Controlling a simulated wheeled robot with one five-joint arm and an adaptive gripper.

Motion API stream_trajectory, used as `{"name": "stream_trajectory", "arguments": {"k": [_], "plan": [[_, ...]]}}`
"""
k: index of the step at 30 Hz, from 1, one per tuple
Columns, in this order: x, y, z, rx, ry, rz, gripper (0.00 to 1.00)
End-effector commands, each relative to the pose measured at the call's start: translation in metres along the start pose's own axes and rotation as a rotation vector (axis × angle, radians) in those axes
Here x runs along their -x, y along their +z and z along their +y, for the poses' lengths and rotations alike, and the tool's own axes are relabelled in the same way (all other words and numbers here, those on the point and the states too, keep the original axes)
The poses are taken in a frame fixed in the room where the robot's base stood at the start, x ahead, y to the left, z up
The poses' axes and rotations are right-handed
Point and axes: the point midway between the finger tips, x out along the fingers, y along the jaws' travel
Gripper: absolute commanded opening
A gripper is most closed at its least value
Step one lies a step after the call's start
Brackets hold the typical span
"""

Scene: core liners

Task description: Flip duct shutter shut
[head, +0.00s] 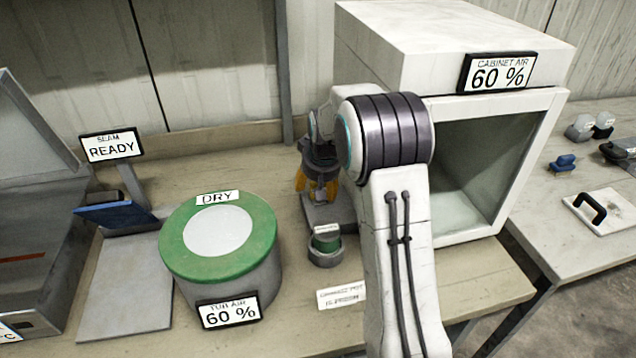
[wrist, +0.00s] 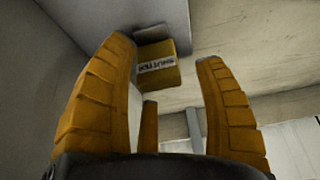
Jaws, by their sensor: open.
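My gripper (head: 317,190) is open, with its yellow fingers pointing down beside the white cabinet's left side in the head view. A small yellow block with a white label (wrist: 157,65), possibly the duct shutter, shows beyond the fingertips, nearer the left one, against a grey-white surface. Its lettering is too blurred to read surely. No contact with the fingers is clear. My arm hides this area in the head view.
The white open-fronted cabinet (head: 529,105) stands right of my arm, its display reading 60 %. A blue-flapped stand (head: 125,290) is farther left. A side table (head: 545,215) is at right.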

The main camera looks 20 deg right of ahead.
Motion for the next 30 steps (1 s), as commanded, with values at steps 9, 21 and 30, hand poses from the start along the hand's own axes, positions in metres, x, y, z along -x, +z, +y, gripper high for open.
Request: {"name": "stream_trajectory", "arguments": {"k": [9, 21, 30], "plan": [[-0.0039, -0.0001, -0.0001, 0.000, 0.000, 0.000, 0.64], [-0.0037, 0.0000, -0.0001, 0.000, 0.000, 0.000, 0.37], [-0.0037, 0.0000, 0.0004, -0.001, 0.000, 0.000, 0.10]]}}
